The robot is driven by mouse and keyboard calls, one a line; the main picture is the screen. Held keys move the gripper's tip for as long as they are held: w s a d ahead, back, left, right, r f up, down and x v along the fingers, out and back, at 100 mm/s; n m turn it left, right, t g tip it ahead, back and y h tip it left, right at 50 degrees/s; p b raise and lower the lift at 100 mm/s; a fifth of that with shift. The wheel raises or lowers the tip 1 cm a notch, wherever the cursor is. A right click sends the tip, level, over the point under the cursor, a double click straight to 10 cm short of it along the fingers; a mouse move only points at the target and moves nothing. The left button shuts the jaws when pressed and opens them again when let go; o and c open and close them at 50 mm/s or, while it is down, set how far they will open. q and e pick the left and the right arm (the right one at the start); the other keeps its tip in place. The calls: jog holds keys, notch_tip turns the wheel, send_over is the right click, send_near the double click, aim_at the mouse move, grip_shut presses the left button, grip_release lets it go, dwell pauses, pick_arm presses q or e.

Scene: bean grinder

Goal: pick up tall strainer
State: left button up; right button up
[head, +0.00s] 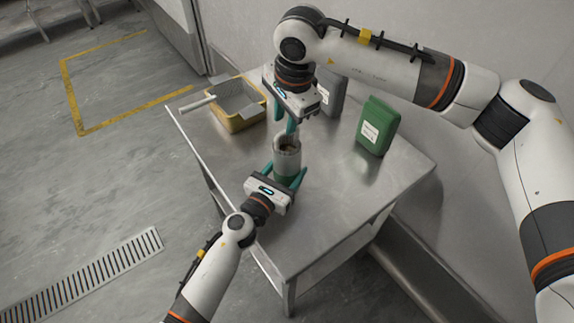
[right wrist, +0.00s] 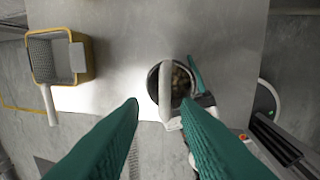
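A grey mesh strainer (head: 237,100) with a light handle rests in a yellow container at the table's left; it also shows in the right wrist view (right wrist: 56,61). A clear-topped cylinder (head: 287,157), seemingly the grinder, stands mid-table with brown beans visible inside its round mouth (right wrist: 182,84). My left gripper (head: 284,172) has its teal fingers on both sides of the cylinder, apparently clasping it. My right gripper (head: 285,122) is open above the cylinder, fingers pointing down. A pale bar (right wrist: 165,85) crosses the mouth.
The yellow container (head: 238,125) stands near the table's left edge. The metal table (head: 345,205) is clear at the front right.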

send_over(285, 145)
jog(key=s, duration=0.3)
jog(key=f, duration=0.4)
jog(key=shift+w+d+f, duration=0.15)
jog(key=shift+w+f, duration=0.05)
jog(key=shift+f, duration=0.1)
grip_shut()
jog(key=shift+r, duration=0.1)
dwell(0.5)
